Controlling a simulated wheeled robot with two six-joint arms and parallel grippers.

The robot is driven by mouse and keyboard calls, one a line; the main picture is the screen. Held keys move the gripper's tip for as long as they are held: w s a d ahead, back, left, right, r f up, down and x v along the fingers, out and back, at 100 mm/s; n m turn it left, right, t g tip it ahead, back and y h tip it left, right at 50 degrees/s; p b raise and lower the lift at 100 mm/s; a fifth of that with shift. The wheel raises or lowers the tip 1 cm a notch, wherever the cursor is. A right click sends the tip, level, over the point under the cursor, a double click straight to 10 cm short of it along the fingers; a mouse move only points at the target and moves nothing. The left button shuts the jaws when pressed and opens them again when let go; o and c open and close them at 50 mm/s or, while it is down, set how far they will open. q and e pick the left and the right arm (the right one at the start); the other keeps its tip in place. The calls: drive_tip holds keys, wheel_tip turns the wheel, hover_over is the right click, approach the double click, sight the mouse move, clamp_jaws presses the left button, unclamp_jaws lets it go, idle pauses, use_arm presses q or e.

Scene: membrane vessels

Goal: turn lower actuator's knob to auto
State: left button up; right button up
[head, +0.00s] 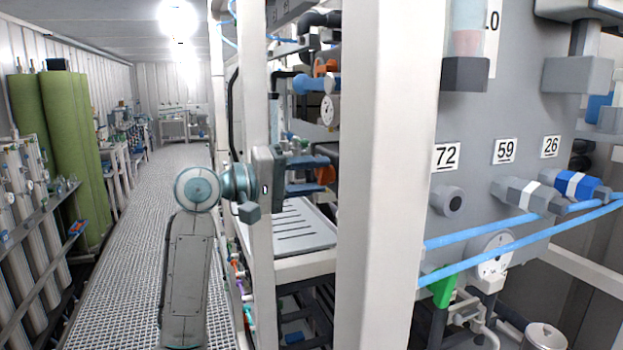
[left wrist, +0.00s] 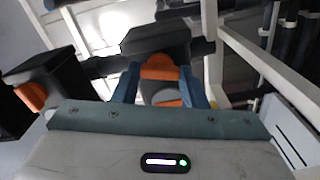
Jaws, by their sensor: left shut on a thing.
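My left gripper (head: 318,174) reaches in from the left between the white frame posts, its two blue fingers one above the other. It is shut on an orange-marked knob (head: 326,174) of the lower actuator, mostly hidden behind the fingers and a post. In the left wrist view, the blue fingers stand on either side of this dark grey and orange knob (left wrist: 158,72). A dark actuator body lies behind it. I cannot read its setting. A higher orange part (head: 325,67) with a blue cylinder sits above in the head view. My right gripper is not in view.
A thick white post (head: 385,180) stands right of my gripper, a thinner one (head: 256,120) beside my wrist. A slotted grey tray (head: 300,228) lies below. Another dark part with orange (left wrist: 32,96) is at left in the wrist view. The grating walkway (head: 130,220) is clear.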

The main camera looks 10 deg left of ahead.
use_arm(q)
drive_tip(key=m+b, duration=0.2)
drive_tip(key=m, duration=0.2)
drive_tip(key=shift+f, duration=0.15)
drive_tip(key=m+b, duration=0.3)
drive_tip(key=m, duration=0.2)
drive_tip(key=shift+m, duration=0.4)
drive_tip(key=m+b, duration=0.1)
drive_tip(key=m, duration=0.2)
drive_tip(key=shift+m+b, duration=0.65)
drive_tip(key=shift+m, duration=0.25)
drive_tip(key=o, duration=1)
